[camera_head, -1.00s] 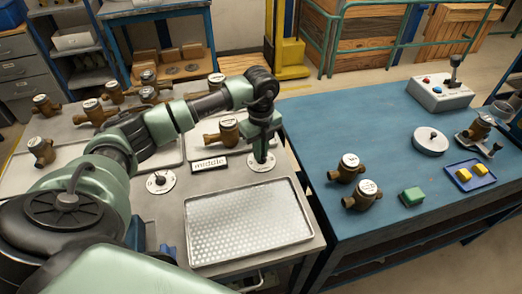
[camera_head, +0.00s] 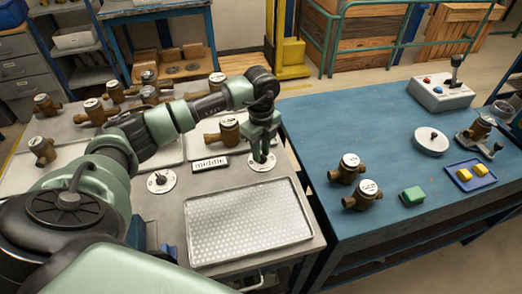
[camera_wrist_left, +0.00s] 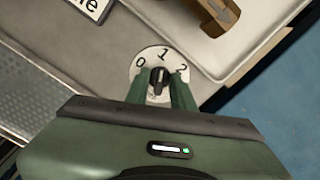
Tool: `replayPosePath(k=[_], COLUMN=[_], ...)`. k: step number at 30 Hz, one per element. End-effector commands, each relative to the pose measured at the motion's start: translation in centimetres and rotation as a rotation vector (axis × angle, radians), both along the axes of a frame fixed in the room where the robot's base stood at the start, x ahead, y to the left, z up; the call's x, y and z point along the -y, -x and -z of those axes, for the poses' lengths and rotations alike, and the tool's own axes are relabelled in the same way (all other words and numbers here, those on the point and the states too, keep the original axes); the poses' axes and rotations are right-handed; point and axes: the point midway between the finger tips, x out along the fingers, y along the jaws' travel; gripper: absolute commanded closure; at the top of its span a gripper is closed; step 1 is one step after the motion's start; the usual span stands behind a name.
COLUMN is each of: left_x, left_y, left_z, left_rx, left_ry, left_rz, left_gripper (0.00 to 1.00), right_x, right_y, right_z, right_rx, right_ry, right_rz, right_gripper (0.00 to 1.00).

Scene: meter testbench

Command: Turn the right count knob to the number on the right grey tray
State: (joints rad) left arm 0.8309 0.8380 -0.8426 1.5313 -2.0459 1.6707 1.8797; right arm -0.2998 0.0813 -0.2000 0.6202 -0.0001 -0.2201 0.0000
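The right count knob is a dark knob (camera_wrist_left: 158,77) on a round white dial (camera_head: 262,164) marked 0, 1 and 2, right of the "middle" sign. Its white mark appears to point towards the 1. My left gripper (camera_head: 261,158) points down over the dial. In the left wrist view its two green fingers (camera_wrist_left: 160,86) stand apart on either side of the knob, with a small gap visible. The right grey tray (camera_head: 198,150), behind the sign, is partly hidden by my arm; one brass meter (camera_head: 225,132) shows on it. My right gripper is not in view.
A second dial knob (camera_head: 160,181) stands left of the sign (camera_head: 210,164). An empty perforated tray (camera_head: 248,222) lies in front. Several brass meters stand at the back left.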

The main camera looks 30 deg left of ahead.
Motion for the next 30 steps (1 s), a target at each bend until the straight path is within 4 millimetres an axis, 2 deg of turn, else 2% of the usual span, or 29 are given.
replayPosePath(k=[11, 14, 24, 30], left_x=[0.0, 0.0, 0.0, 0.0], left_y=[0.0, -0.1, -0.1, 0.0], left_z=[-0.2, -1.2, -6.7, -7.8], left_rx=[0.001, 0.004, 0.002, 0.0], left_ry=[0.0, 0.0, 0.0, 0.0], left_rz=[0.0, 0.0, 0.001, 0.0], left_gripper=[0.67, 0.67, 0.67, 0.67], right_x=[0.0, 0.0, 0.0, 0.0], right_y=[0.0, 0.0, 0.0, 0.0], right_z=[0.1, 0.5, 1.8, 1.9], right_rx=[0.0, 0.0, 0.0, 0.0], right_ry=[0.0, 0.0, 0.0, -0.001], right_rz=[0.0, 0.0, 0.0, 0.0], right_gripper=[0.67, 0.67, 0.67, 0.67])
